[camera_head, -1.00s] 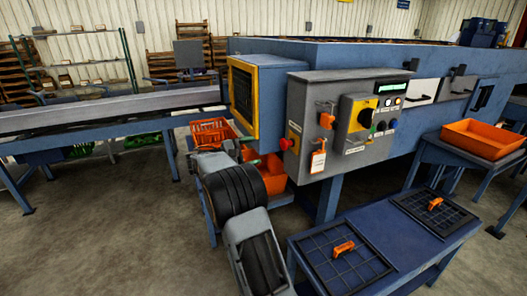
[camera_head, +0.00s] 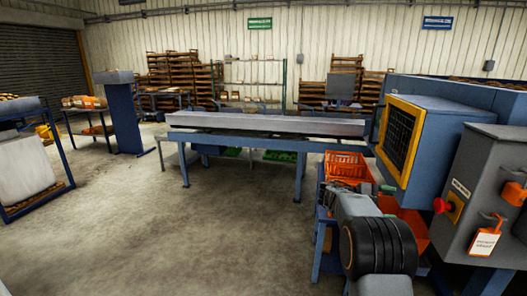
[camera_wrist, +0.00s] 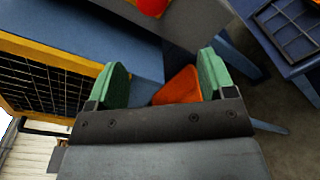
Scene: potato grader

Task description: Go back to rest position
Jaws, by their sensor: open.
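My gripper (camera_wrist: 160,82) shows in the wrist view with its two green-padded fingers wide apart and nothing between them. An orange bin (camera_wrist: 178,88) shows beyond and below the gap, apart from the fingers. The arm is close to the blue machine with a yellow-framed mesh panel (camera_head: 399,137) and the grey control box (camera_head: 474,195).
An orange crate (camera_head: 347,168) stands just behind my arm. A conveyor table (camera_head: 265,124) runs across the middle. The concrete floor at left is clear up to a blue rack (camera_head: 64,190) and a blue pedestal (camera_head: 126,118). A dark grid tray (camera_wrist: 290,28) shows in the wrist view.

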